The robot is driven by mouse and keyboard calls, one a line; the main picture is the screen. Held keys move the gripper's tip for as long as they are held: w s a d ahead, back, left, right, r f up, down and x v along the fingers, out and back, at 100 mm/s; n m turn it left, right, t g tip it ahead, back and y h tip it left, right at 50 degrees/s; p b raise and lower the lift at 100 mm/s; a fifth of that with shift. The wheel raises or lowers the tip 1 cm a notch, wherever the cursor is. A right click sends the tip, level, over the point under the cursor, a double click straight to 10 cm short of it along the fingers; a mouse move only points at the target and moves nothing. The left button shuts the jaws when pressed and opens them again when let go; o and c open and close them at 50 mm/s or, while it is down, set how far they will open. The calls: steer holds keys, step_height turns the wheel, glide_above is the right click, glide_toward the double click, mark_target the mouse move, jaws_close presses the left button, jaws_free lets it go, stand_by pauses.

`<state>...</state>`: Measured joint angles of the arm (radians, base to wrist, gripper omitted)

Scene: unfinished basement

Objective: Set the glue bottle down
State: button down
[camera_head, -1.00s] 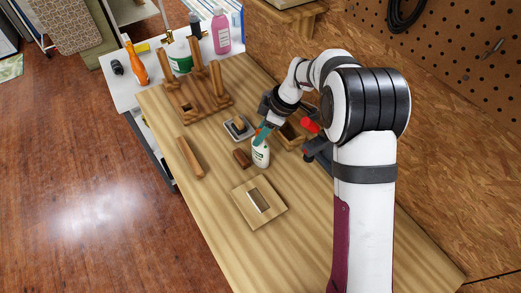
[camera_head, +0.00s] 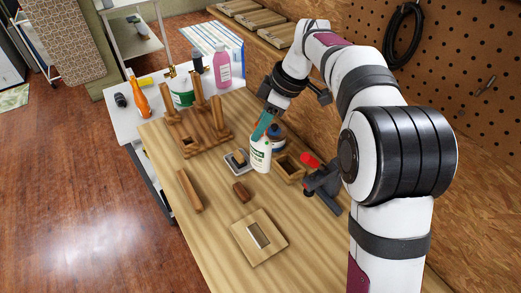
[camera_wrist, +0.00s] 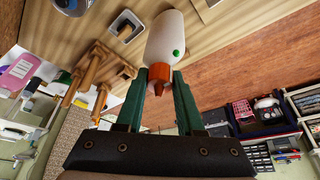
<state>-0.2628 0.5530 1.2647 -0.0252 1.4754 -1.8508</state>
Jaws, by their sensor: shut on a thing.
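The glue bottle (camera_head: 260,156) is white with a green label and stands roughly upright in the head view. In the wrist view the bottle (camera_wrist: 166,38) shows its white body, a green dot and an orange cap. My gripper (camera_head: 264,124) is shut on the bottle at its cap end, with one teal finger on each side of the cap in the wrist view (camera_wrist: 160,88). The bottle looks held above the wooden workbench (camera_head: 215,225); the gap under its base is hard to judge.
A small tray with a block (camera_head: 237,161) lies left of the bottle, a wooden box (camera_head: 290,168) and red-handled clamp (camera_head: 320,175) right. A dark jar (camera_head: 277,132) is behind. A brown block (camera_head: 241,192) and slotted wooden piece (camera_head: 259,238) lie nearer.

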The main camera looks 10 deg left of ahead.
steer(key=shift+w+d+r, duration=0.1)
steer(key=shift+w+r, duration=0.1)
steer(key=shift+r, duration=0.35)
steer(key=shift+w+d+r, duration=0.1)
steer(key=shift+w+r, duration=0.1)
steer(key=shift+r, duration=0.35)
steer(key=w+d+f, duration=0.6)
steer(key=w, duration=0.2)
step_height(320, 180, down, 11)
steer(key=w, duration=0.1)
steer(key=shift+w+d+m+t, duration=0.15)
steer(key=shift+m+t, duration=0.15)
steer(key=shift+t, duration=0.1)
steer(key=c, duration=0.5)
jaws_free()
steer(key=v, duration=0.7)
steer(key=shift+d+r, duration=0.15)
steer(key=shift+r, duration=0.15)
